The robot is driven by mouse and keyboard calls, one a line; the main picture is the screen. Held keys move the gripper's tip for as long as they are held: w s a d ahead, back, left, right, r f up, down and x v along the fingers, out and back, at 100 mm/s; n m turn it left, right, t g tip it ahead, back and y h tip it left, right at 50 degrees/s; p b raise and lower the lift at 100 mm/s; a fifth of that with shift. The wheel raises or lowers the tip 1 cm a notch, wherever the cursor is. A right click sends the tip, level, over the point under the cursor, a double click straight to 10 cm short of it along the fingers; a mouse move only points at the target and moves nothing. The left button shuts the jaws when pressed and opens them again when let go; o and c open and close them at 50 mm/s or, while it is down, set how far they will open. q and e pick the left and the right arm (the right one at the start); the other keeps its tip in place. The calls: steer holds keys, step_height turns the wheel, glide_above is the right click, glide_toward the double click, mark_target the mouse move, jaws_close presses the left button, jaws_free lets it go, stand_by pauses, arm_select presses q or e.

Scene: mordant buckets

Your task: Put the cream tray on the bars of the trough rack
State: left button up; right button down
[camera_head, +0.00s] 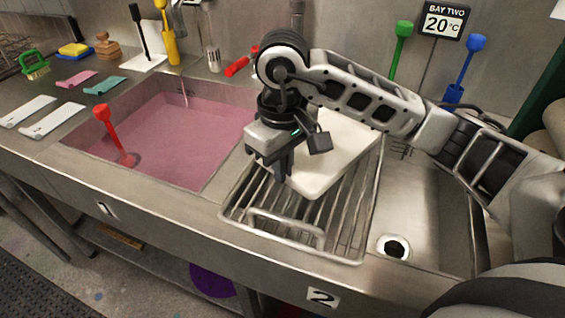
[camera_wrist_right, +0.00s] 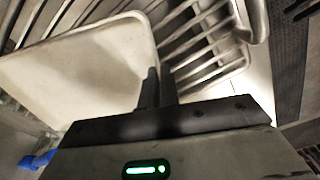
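The cream tray (camera_head: 335,160) is a shallow, pale rectangle over the back part of the trough rack (camera_head: 262,222). It also shows in the right wrist view (camera_wrist_right: 75,70), with rack bars around it. I cannot tell whether its underside touches the bars or hangs just above them. My right gripper (camera_head: 283,172) points down at the tray's left edge. In the right wrist view its fingers (camera_wrist_right: 158,88) are close together, one on each side of the tray's rim. The gripper hides part of that edge. My left gripper is not in view.
A sink of pink liquid (camera_head: 175,135) with a red-handled tool (camera_head: 103,115) lies left of the rack. A bare steel basin with a drain (camera_head: 393,247) lies right. Green (camera_head: 403,29) and blue (camera_head: 476,43) tools stand behind. The front bars are clear.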

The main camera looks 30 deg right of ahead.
steer(key=shift+f+b, duration=0.25)
steer(key=shift+b, duration=0.1)
steer(key=c, duration=1.6)
jaws_free()
steer(key=shift+r, duration=0.1)
steer(key=shift+c, duration=0.2)
step_height(320, 180, up, 12)
steer(key=p, duration=0.1)
steer(key=shift+r+p, duration=0.2)
steer(key=shift+p, duration=0.1)
steer(key=shift+f, duration=0.15)
